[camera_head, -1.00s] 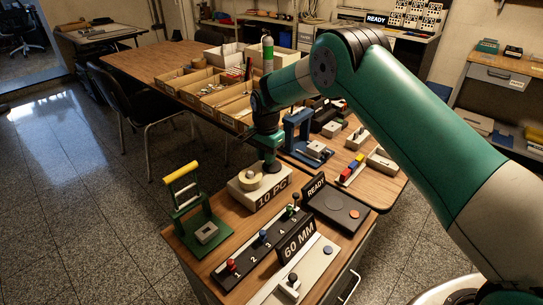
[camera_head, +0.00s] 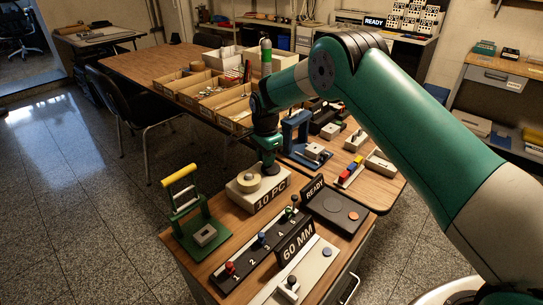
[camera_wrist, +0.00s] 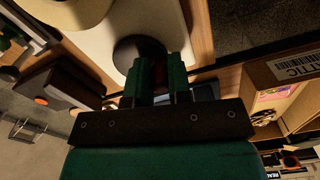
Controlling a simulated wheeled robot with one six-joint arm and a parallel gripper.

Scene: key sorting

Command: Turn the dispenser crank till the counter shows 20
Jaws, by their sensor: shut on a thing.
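The dispenser (camera_head: 243,198) is a cream box on the near wooden table, with a round pale drum on top. My gripper (camera_head: 268,172) points down at the dispenser's back right side, beside the drum. In the wrist view, my gripper (camera_wrist: 160,78) is shut on a small dark reddish part, which I take to be the crank knob (camera_wrist: 159,72). It stands over a dark round disc (camera_wrist: 135,45) on the cream body. The fingers hide most of the knob, and the crank arm is hard to make out.
A green press with a yellow handle (camera_head: 180,175) stands left of the dispenser. A slider panel with coloured knobs (camera_head: 258,245), a "60 MM" sign (camera_head: 297,242) and a "READY" box (camera_head: 336,212) are in front. A blue press (camera_head: 297,135) and cardboard bins (camera_head: 200,90) lie behind.

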